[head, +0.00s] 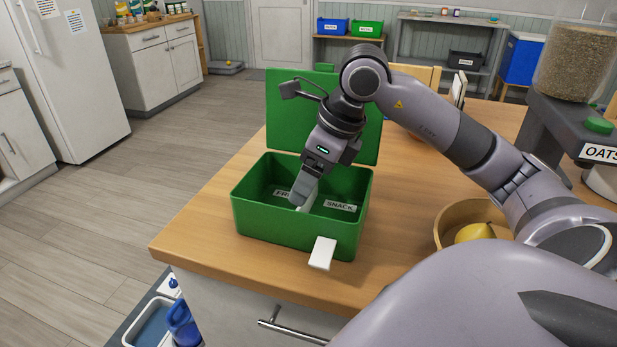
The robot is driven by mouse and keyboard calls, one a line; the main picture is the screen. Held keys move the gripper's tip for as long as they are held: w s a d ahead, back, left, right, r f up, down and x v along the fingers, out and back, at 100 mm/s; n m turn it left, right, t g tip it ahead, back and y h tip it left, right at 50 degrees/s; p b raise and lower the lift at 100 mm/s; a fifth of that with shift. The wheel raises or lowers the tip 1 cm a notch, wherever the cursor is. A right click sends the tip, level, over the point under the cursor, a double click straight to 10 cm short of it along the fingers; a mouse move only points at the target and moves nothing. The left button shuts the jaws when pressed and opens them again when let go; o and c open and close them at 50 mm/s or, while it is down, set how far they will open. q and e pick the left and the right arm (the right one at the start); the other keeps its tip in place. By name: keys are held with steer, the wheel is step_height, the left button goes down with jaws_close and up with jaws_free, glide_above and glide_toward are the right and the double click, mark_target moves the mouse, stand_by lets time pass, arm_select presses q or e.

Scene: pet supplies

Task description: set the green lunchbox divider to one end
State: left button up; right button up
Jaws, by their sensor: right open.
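The green lunchbox (250,218) stands on the wooden counter with its lid (290,115) raised at the back. Labels inside read "SNACK" (340,206) and, partly hidden, "FR..." at its left. A small pale piece (306,203), perhaps part of the divider, shows between the labels beside my fingers. A white tab (322,253) sits at the box's front wall; I cannot tell whether it joins the divider. My right gripper (303,193) is open and points down inside the box. Its fingers hide much of the middle. My left gripper is out of view.
A wooden bowl (445,222) with a yellow fruit (474,232) stands right of the lunchbox. A dispenser labelled "OATS" (590,122) is at the far right. The counter's front-left corner (185,245) is bare. My right arm spans above the counter.

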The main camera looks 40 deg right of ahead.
steer(key=shift+f, duration=0.2)
jaws_close()
steer(key=shift+w+a+r+p, duration=0.15)
steer(key=shift+w+r+p, duration=0.05)
steer(key=shift+w+p, duration=0.2)
steer(key=w, duration=0.1)
steer(key=w+a+p, duration=0.1)
steer(key=w+p, duration=0.1)
steer(key=shift+w+a, duration=0.2)
steer(key=shift+a, duration=0.2)
steer(key=shift+w+a+f, duration=0.15)
steer(key=shift+w+a, duration=0.05)
steer(key=shift+w, duration=0.2)
jaws_free()
